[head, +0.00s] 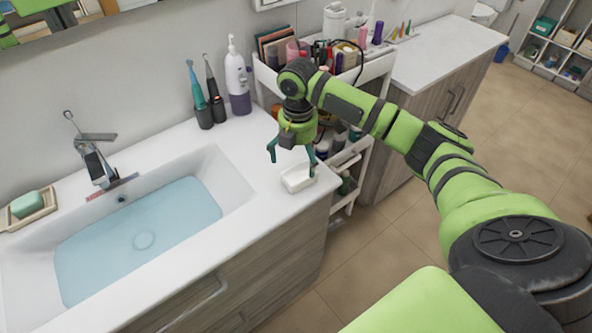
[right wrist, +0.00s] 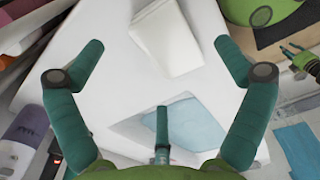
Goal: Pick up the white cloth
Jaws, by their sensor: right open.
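The white cloth (head: 297,178) is a small folded block lying on the white counter, near its right front corner. In the right wrist view it shows as a white folded pad (right wrist: 172,38) on the pale counter top. My right gripper (head: 292,157) points down just above the cloth, with its teal fingers spread. In the right wrist view the two large fingers (right wrist: 159,48) are wide apart with nothing between their tips, and the cloth lies beyond them, near the top. My left gripper is not in view.
A sink with blue water (head: 140,235) lies left of the cloth. A pump bottle (head: 237,78) and electric toothbrushes (head: 207,92) stand at the wall. A white cart (head: 345,155) full of cosmetics stands close on the right. The counter around the cloth is clear.

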